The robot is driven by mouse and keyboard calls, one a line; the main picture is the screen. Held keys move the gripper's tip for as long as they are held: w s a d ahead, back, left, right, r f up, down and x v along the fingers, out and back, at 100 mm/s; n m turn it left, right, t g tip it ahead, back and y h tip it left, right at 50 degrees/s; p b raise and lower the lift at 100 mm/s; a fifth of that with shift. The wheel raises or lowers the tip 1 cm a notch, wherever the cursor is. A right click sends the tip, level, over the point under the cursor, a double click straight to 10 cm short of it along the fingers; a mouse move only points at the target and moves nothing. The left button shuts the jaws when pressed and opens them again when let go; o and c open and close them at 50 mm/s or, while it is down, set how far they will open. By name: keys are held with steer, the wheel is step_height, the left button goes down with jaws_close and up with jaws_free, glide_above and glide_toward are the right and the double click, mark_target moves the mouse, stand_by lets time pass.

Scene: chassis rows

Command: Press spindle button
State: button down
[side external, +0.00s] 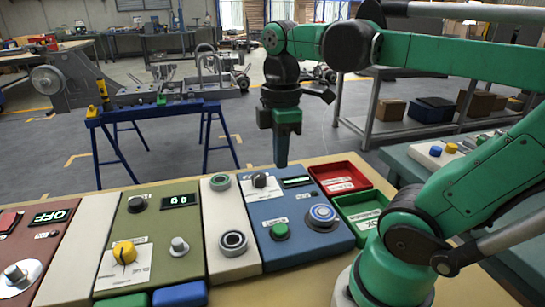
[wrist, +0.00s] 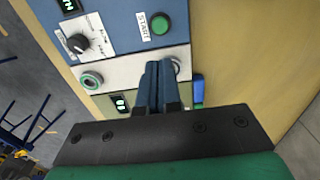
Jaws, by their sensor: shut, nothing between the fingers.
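My gripper (side external: 281,163) is shut and empty, pointing down in the air above the back of the blue panel (side external: 318,247). In the wrist view its closed fingertips (wrist: 163,66) overlap the white panel (wrist: 130,69) and partly hide a round button on it. The blue panel has a green button (side external: 279,231) labelled START (wrist: 143,26), a blue round button (side external: 322,214), a dark knob (side external: 260,180) and a lit display (side external: 297,182). The white panel carries a green-ringed button (side external: 220,182) and a dark-ringed one (side external: 233,240). I cannot read which button is marked spindle.
An olive panel (side external: 191,253) with a yellow knob (side external: 124,252) and a brown panel with an OFF display (side external: 50,216) stand to the left. Red (side external: 339,178) and green (side external: 362,211) trays lie right of the blue panel. The air around my gripper is clear.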

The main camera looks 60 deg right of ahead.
mark_target(279, 227)
step_height(279, 227, down, 14)
steer(key=shift+r, duration=0.2)
stand_by(0.4)
stand_by(0.4)
steer(key=shift+f, duration=1)
steer(key=shift+r, duration=0.1)
step_height(279, 227, up, 14)
stand_by(0.5)
